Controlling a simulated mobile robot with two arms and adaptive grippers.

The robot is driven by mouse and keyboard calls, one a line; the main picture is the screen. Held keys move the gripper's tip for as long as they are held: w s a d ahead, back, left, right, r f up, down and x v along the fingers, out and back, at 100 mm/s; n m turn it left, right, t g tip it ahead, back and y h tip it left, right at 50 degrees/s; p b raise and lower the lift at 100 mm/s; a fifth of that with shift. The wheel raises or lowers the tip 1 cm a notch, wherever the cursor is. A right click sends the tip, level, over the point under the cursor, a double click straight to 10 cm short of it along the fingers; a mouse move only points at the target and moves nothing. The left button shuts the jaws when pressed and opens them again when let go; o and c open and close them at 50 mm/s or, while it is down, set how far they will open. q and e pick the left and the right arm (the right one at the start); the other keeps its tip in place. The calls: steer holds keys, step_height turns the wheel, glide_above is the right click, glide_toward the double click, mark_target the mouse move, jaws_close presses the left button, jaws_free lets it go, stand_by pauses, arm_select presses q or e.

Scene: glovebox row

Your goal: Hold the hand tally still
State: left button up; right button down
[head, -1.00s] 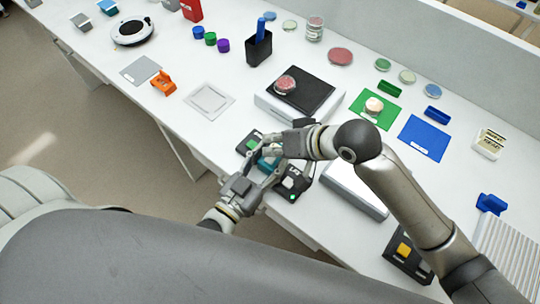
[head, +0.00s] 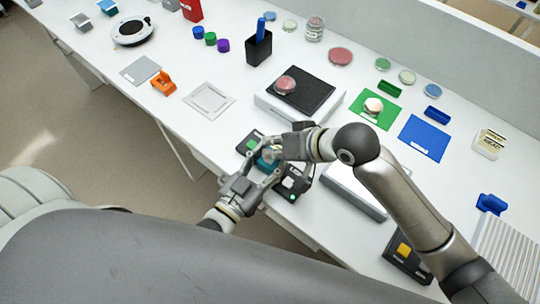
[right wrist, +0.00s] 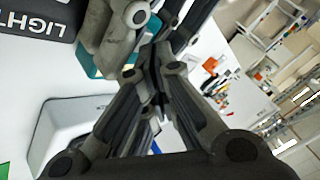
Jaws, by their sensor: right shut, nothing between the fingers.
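The hand tally (head: 266,163) is a small teal thing near the table's front edge, over a black panel; the grippers partly hide it. My left gripper (head: 262,168) comes from the lower left, with a finger on each side of the tally, and looks shut on it. My right gripper (head: 271,153) is shut and empty, its fingertips right by the tally's top; I cannot tell whether they touch. In the right wrist view the shut fingertips (right wrist: 155,62) are at the middle, and a teal part of the tally (right wrist: 92,62) shows behind a grey finger.
A black panel (head: 249,143) with green and white buttons lies under the grippers. Behind stands a scale-like box (head: 262,107) with a pink dish. A green mat (head: 366,101) and blue mat (head: 424,138) lie to the right. A grey-white box (head: 352,192) stands close under my right arm.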

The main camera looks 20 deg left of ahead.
steer(key=shift+d+f, duration=0.15)
steer(key=shift+f, duration=0.75)
stand_by(0.7)
steer(key=shift+r, duration=1.2)
steer(key=shift+r, duration=2.5)
